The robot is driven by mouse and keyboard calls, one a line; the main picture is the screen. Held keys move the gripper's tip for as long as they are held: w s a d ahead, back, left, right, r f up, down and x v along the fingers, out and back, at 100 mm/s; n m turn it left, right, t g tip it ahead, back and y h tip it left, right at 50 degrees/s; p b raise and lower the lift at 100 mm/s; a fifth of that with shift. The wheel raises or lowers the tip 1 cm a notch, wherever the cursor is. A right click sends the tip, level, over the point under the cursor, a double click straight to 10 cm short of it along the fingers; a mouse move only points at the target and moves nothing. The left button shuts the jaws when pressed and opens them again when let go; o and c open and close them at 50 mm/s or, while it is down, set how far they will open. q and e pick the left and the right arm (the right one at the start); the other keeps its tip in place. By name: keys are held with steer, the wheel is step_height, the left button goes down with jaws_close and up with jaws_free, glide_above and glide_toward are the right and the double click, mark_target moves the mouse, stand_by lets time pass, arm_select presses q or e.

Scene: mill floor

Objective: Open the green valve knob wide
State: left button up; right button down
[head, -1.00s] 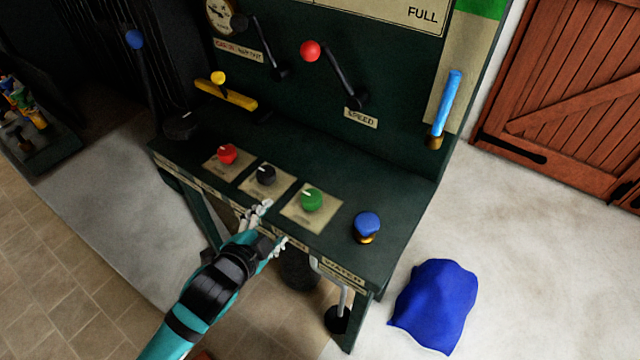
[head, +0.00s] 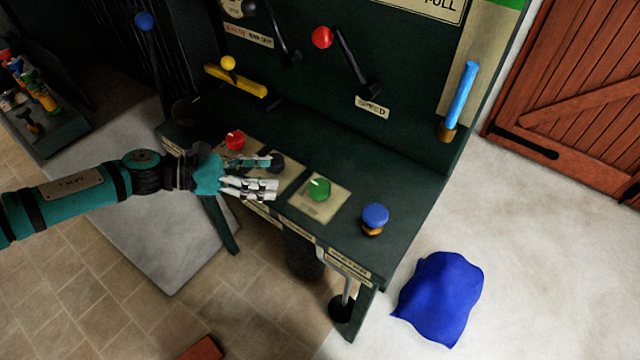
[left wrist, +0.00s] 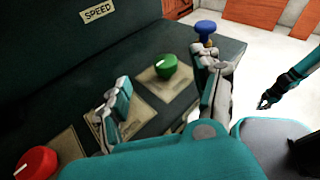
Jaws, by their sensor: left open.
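The green valve knob (head: 319,189) sits on a pale plate on the dark green console's ledge, its white mark near the top. My left gripper (head: 270,176) is open and empty, left of the green knob and apart from it, over the black knob (head: 278,162), which it partly hides. In the left wrist view the green knob (left wrist: 167,67) shows between and beyond the two spread fingers (left wrist: 172,88). At the right edge of that view is another teal arm with a dark gripper (left wrist: 268,98), seemingly my right one; its jaws are too small to read.
A red knob (head: 235,141) is left of the black one, and a blue knob (head: 375,217) is at the ledge's right end. Levers with red (head: 322,37) and yellow (head: 228,62) tops stand behind. A blue cloth (head: 440,298) lies on the floor.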

mark_target(317, 186)
arm_select(q)
steer(key=a+m+g, duration=0.1)
steer(key=a+m, duration=0.1)
steer(key=a, duration=0.2)
steer(key=shift+y, duration=0.4)
steer(key=x, duration=0.5)
steer(key=p+x, duration=0.1)
steer(key=x, duration=0.5)
steer(key=p+x, duration=0.1)
steer(key=x, duration=0.4)
steer(key=shift+s+d+f, duration=0.1)
steer(key=shift+s+d, duration=0.1)
steer(key=shift+d, duration=0.25)
steer(key=c, duration=1.2)
steer(key=shift+o, duration=0.2)
